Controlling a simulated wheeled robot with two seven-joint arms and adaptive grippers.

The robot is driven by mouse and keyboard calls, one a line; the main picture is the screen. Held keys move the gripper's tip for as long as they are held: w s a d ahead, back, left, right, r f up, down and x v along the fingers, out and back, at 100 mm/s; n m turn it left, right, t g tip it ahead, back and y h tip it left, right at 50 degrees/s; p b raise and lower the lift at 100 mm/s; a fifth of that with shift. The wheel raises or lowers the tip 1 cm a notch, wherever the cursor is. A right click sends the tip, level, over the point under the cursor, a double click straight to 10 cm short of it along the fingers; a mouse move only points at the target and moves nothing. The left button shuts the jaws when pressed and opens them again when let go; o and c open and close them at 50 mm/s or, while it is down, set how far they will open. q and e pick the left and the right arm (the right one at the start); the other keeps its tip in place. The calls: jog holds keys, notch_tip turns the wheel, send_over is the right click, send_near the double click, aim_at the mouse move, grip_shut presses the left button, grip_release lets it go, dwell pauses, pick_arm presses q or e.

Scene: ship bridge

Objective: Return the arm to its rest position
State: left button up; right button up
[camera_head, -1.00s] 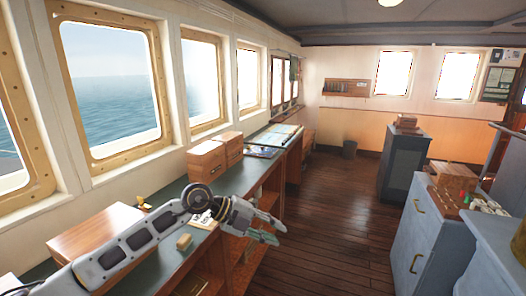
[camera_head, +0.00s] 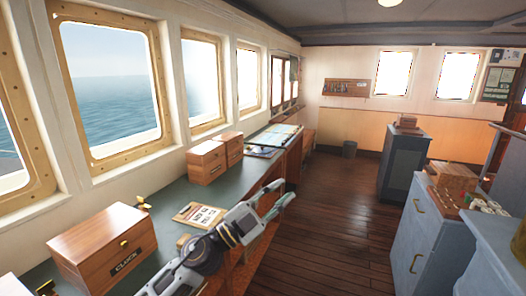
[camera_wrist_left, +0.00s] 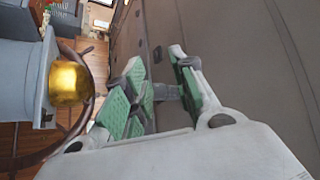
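My left arm comes in from the bottom of the head view, over the front edge of the green-topped counter (camera_head: 150,210). My left gripper (camera_head: 283,194) points up and to the right, beyond the counter edge and over the floor. In the left wrist view the gripper (camera_wrist_left: 156,75) has its green-padded fingers apart, with nothing held between them. My right gripper is in neither current view.
A wooden box (camera_head: 92,246) labelled "CLUCK", a card on a board (camera_head: 200,214) and wooden boxes (camera_head: 206,162) stand on the counter. A blue-grey cabinet (camera_head: 412,240) stands at right. The wooden floor (camera_head: 325,200) between is clear.

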pick_arm(q)
jog(key=a+f+n+t+y, duration=0.4)
jog(key=a+f+n+y, duration=1.5)
jog(key=a+f+y, duration=0.15)
jog(key=s+a+f+n+g, duration=0.1)
jog(key=s+a+f+g, duration=0.2)
jog(key=s+f+g, duration=0.55)
jog(key=s+a+f+g, duration=0.35)
jog(key=s+f, duration=0.65)
jog(key=s, duration=0.5)
notch_tip(320, 180, down, 34)
jog(key=s+g, duration=0.2)
jog(key=s, duration=0.1)
jog(key=s+a+f, duration=0.3)
jog(key=s+f, duration=1.6)
jog(key=s, duration=0.2)
jog(key=shift+s+f+g+h, duration=0.2)
jog(key=shift+s+g+h, duration=0.15)
jog(key=shift+s+g, duration=0.05)
